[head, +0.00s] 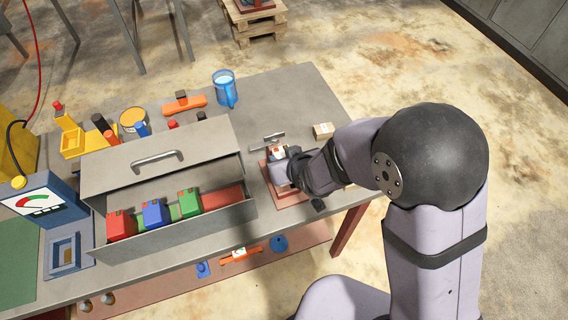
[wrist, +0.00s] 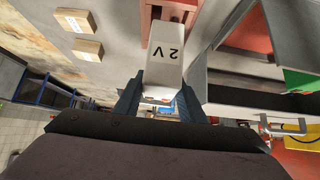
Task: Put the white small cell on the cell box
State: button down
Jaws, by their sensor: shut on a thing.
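The white small cell (wrist: 164,62) is marked "2 V" and sits between the fingers of my gripper (wrist: 158,98) in the wrist view. In the head view my gripper (head: 283,170) is at the right of the bench, and only a bit of the cell (head: 278,153) shows, with red on it. A grey metal box (head: 170,238), seemingly the cell box, stands left of my gripper. Its handled lid (head: 125,172) is raised. Red (head: 121,226), blue (head: 154,214) and green (head: 189,203) cells stand inside, with red floor bare to their right.
A reddish plate (head: 291,198) lies under my gripper. A small pale block (head: 323,130) lies behind it. A blue mug (head: 225,91) and an orange tool (head: 184,104) stand behind the box. A meter (head: 38,208) stands at left.

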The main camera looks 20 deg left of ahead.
jog(key=shift+r+b, duration=0.35)
jog(key=shift+r, duration=2.8)
jog(key=shift+a, duration=0.15)
jog(key=shift+s+a+r, duration=0.1)
jog(key=shift+s+a, duration=0.25)
jog(key=shift+a, duration=0.3)
jog(key=s+a+p, duration=0.4)
jog(key=s+a, duration=0.6)
jog(key=s, duration=0.2)
notch_tip(320, 180, down, 7)
jog(key=b, duration=0.1)
jog(key=shift+s+b, duration=0.15)
jog(key=shift+b, duration=0.15)
jog(key=shift+f, duration=1.75)
jog(key=shift+f, duration=0.1)
